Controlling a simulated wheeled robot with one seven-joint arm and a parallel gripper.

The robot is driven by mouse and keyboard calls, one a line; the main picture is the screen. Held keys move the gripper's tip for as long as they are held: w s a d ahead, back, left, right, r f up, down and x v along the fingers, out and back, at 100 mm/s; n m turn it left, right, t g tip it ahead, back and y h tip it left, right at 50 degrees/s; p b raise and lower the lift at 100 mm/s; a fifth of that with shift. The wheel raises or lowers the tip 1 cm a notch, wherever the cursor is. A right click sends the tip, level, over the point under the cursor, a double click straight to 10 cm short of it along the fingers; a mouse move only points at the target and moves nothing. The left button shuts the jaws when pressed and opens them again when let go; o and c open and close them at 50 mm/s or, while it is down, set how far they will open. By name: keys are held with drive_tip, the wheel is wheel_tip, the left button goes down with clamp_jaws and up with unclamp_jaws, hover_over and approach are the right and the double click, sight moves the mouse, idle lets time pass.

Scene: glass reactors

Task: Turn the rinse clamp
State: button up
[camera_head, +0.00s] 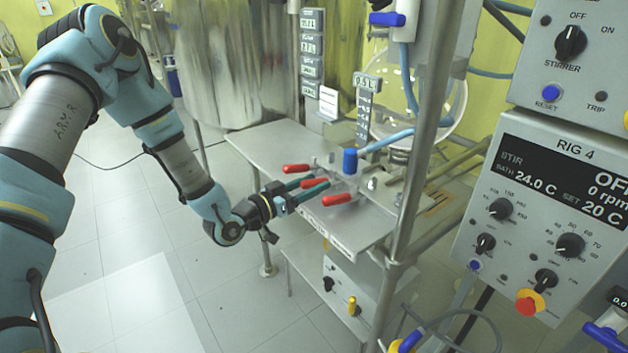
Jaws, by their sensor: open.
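Several toggle-like clamps with red handles sit on a metal plate at the edge of a small grey bench. A back red handle (296,168), a middle red handle (314,182) and a front red handle (337,199) point toward the left. I cannot read which one is the rinse clamp. My gripper (318,187) is open, its teal fingers reaching in from the left at the middle handle, just behind the front one. The fingers partly cover the middle handle; I cannot tell whether they touch it.
A blue-capped fitting (350,160) with a pale blue hose (388,140) stands just behind the handles. A metal upright (422,140) rises at the bench's right. The Rig 4 control box (545,215) fills the right side. Floor at lower left is clear.

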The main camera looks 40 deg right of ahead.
drive_tip(key=shift+d, duration=0.3)
drive_tip(key=shift+c, duration=0.3)
clamp_jaws()
idle(1.0)
